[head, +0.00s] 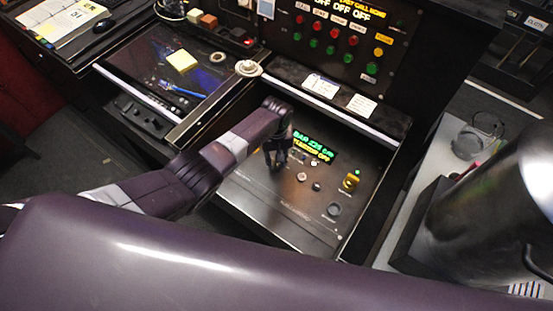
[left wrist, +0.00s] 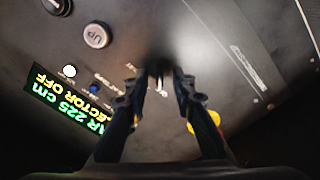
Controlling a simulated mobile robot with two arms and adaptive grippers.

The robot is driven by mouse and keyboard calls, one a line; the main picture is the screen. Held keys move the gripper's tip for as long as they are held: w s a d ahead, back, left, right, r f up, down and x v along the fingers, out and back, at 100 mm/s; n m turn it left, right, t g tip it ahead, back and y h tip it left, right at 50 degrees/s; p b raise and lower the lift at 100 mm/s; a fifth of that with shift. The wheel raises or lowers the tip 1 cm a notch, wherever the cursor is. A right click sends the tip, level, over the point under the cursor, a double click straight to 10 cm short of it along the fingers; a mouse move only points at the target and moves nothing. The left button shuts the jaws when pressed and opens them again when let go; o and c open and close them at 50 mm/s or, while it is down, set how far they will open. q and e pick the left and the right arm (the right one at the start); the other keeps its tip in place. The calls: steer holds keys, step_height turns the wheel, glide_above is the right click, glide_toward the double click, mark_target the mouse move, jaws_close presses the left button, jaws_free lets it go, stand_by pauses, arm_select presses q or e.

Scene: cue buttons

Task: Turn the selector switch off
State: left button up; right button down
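The control panel (head: 262,206) has a lit green and yellow display (head: 312,147) reading "BAR 225 cm" and "SELECTOR OFF". The display also shows upside down in the left wrist view (left wrist: 62,108). My left gripper (head: 277,158) is low over the panel, left of the display. In the left wrist view my left gripper (left wrist: 157,84) has its fingertips apart. A small dark shape with a pale mark shows between them; I cannot tell if it is the selector switch or if the fingers touch it. The gripper hides that spot in the head view. My right gripper is not in view.
A yellow control (head: 350,182) and a grey round button (head: 334,209) are on the panel's right. An "UP" button (left wrist: 97,35) shows in the wrist view. An upright panel of colored buttons (head: 345,40) stands behind. A large metal container (head: 495,205) stands at right.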

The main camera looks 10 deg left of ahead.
mark_target(276, 164)
arm_select(q)
steer(key=shift+r, duration=0.1)
step_height(276, 164, up, 12)
stand_by(0.5)
